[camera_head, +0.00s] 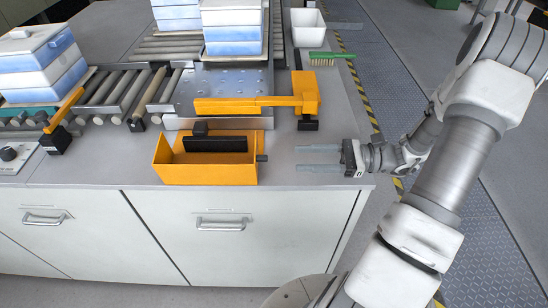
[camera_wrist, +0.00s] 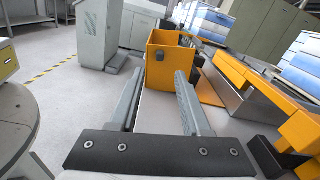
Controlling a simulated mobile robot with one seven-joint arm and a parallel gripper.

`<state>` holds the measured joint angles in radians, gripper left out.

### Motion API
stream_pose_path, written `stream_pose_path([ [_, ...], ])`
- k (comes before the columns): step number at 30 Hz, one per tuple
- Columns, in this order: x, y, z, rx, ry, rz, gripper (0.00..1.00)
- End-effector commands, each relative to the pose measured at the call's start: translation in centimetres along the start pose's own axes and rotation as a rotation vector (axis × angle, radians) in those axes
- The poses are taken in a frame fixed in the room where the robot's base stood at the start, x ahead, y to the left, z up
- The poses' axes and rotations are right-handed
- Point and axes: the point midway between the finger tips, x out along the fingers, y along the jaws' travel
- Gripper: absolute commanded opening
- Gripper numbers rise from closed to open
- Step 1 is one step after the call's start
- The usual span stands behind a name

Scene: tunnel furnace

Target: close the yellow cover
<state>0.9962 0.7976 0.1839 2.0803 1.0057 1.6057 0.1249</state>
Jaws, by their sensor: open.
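The yellow cover (camera_head: 205,174) looks like a box-shaped housing at the front edge of the counter. Its top side is open and a dark bar (camera_head: 215,144) shows inside. In the wrist view the cover (camera_wrist: 157,72) stands straight ahead, with a small dark knob (camera_wrist: 161,56) on its near side. My gripper (camera_head: 298,158) is open and empty, to the right of the cover, with its fingers pointing at it. In the wrist view the two grey fingers (camera_wrist: 160,77) are apart, with a gap between them and the cover. The hinge cannot be made out.
A yellow lever arm (camera_head: 252,103) crosses the metal plate behind the cover. White-and-blue boxes (camera_head: 232,28) stand on the roller conveyor. A green brush (camera_head: 328,55) and a white bin (camera_head: 308,27) lie further back. The counter around my gripper is clear.

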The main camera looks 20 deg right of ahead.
Motion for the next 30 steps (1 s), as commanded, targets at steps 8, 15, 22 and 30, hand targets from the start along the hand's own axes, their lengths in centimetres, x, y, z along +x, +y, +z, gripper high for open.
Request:
stream_pose_path([
  [8, 5.5, 0.1, 0.0, 0.001, -0.001, 0.004, 0.47],
  [15, 7.6, 0.0, 0.0, -0.001, 0.001, 0.001, 0.47],
  [22, 7.8, 0.0, 0.0, -0.001, 0.001, 0.001, 0.47],
  [30, 7.7, 0.0, 0.0, -0.001, 0.001, 0.000, 0.12],
])
